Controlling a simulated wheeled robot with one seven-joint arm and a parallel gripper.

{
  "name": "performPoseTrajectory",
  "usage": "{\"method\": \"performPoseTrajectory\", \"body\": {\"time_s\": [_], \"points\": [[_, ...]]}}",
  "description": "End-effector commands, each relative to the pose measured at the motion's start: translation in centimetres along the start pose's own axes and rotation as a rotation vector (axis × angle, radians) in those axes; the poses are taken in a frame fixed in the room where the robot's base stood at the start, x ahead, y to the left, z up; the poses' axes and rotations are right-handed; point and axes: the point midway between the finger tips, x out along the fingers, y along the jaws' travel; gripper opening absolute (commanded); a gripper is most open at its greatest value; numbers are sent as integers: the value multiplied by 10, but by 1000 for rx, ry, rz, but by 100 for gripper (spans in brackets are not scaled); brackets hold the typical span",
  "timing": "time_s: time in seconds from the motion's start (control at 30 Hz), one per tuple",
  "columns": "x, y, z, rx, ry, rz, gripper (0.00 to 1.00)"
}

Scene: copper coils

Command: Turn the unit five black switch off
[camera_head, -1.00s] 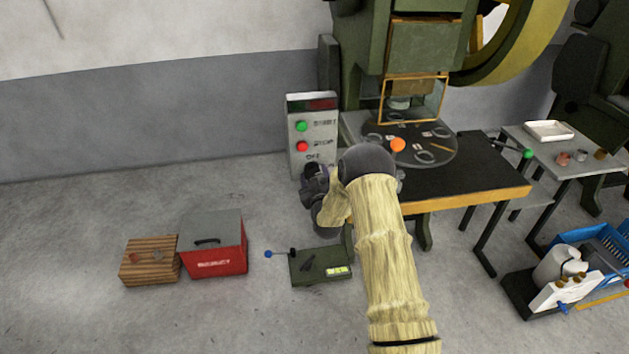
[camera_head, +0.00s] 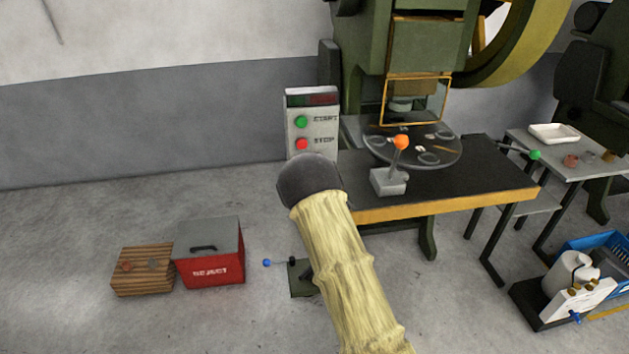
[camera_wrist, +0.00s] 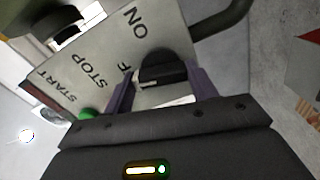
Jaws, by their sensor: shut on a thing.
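The grey control panel (camera_head: 314,130) stands left of the green press in the head view, with a green START button (camera_head: 301,121) and a red STOP button (camera_head: 302,144). My arm hides its lower part, the switch and my gripper there. In the wrist view the tilted panel (camera_wrist: 99,48) shows START, STOP and ON labels; the OFF label is partly covered. The black switch (camera_wrist: 162,67) sits between the fingers of my gripper (camera_wrist: 162,84), which is shut on it. I see no unit number.
The press table (camera_head: 470,183) holds a lever with an orange knob (camera_head: 400,143) right of my arm. A red box (camera_head: 211,262), a wooden crate (camera_head: 141,274) and a small green lever base (camera_head: 301,279) are on the floor. Floor at the left is open.

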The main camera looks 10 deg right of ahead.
Motion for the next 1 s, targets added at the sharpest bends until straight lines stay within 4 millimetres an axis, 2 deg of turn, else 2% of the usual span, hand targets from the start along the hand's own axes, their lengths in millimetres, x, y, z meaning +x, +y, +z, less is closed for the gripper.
{"method": "performPoseTrajectory", "body": {"time_s": [0.2,0.4,0.9,0.93,1.0], "points": [[0,-2,-1,-143,2,-1,34],[0,-2,-1,-213,2,-2,34],[0,-2,-1,-235,2,-3,34],[0,-2,-1,-235,2,-4,63],[0,-2,-1,-235,2,-3,77]]}}
